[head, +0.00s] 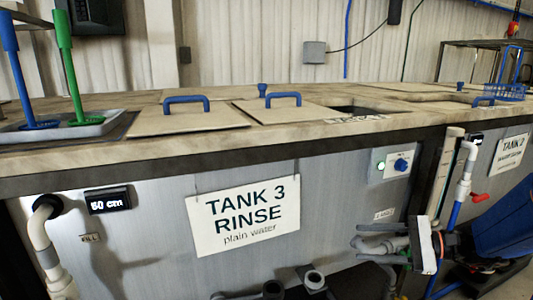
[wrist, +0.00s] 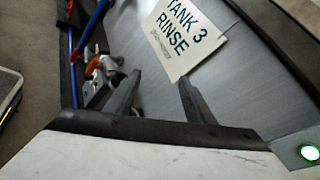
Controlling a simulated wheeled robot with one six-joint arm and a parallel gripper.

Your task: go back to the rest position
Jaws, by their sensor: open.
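My gripper (wrist: 159,82) shows in the wrist view with its two dark fingers spread apart. Nothing sits between them. Behind the fingers is the grey front of the tank 3 bench, with the white "TANK 3 RINSE" sign (wrist: 183,32) tilted at the top. In the head view, a white and dark body with grey fingers pointing left, low at the right of centre, looks like my gripper (head: 362,240). It is in front of the bench, below the worktop. Its gap to the panel is hard to judge.
The bench top (head: 330,138) carries tank lids with blue handles (head: 187,103). A green-handled tool (head: 69,60) and a blue one (head: 17,70) stand in a tray at left. White pipes (head: 462,175), a red valve handle (head: 480,198) and a blue container (head: 505,225) are at right.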

